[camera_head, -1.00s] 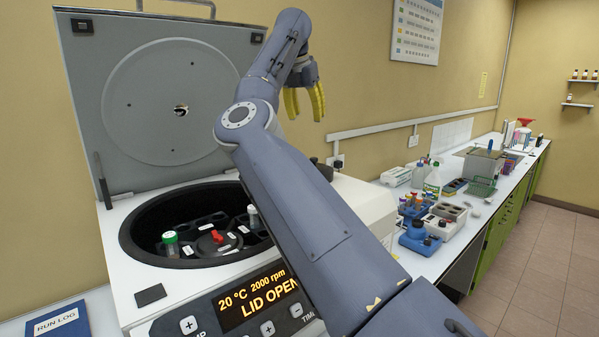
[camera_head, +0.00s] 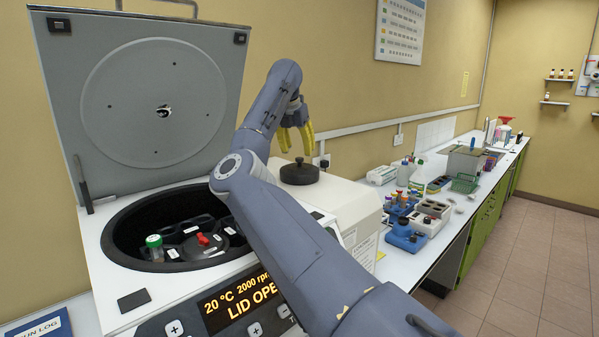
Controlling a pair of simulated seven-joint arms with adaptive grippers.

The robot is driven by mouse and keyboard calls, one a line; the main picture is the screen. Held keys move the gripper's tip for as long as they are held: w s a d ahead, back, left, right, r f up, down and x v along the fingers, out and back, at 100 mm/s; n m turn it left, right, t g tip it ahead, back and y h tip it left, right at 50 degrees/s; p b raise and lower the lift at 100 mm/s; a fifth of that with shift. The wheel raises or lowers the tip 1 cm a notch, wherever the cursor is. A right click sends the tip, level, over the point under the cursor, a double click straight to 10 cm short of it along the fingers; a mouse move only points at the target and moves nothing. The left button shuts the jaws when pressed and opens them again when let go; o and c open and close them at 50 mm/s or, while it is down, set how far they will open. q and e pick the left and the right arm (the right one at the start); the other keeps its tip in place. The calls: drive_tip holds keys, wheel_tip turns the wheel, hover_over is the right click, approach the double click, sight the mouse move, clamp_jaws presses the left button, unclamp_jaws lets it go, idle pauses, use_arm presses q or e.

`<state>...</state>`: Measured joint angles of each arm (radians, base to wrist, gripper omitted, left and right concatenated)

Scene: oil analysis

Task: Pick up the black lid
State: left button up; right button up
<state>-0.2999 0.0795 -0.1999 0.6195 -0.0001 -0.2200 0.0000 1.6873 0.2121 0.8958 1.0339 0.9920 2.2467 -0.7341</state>
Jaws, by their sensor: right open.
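The black lid (camera_head: 300,174) is a round, flat disc with a small knob on top. It lies on the white top of the machine to the right of the open centrifuge. My right gripper (camera_head: 296,150) has yellow fingers, is open and points down. Its fingertips are just above and around the knob's height; I cannot tell whether they touch it. My right arm crosses the view and hides part of the machine's front. My left gripper is not in view.
The open centrifuge (camera_head: 103,222) holds a green-capped tube (camera_head: 154,246) and a rotor with a red knob (camera_head: 204,240); its raised lid (camera_head: 150,100) stands behind. To the right, the bench (camera_head: 395,270) carries blue and white devices, racks and bottles.

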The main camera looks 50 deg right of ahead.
sight(299, 158)
drive_tip(key=shift+x, duration=2.45)
drive_tip(key=shift+a, duration=0.1)
clamp_jaws()
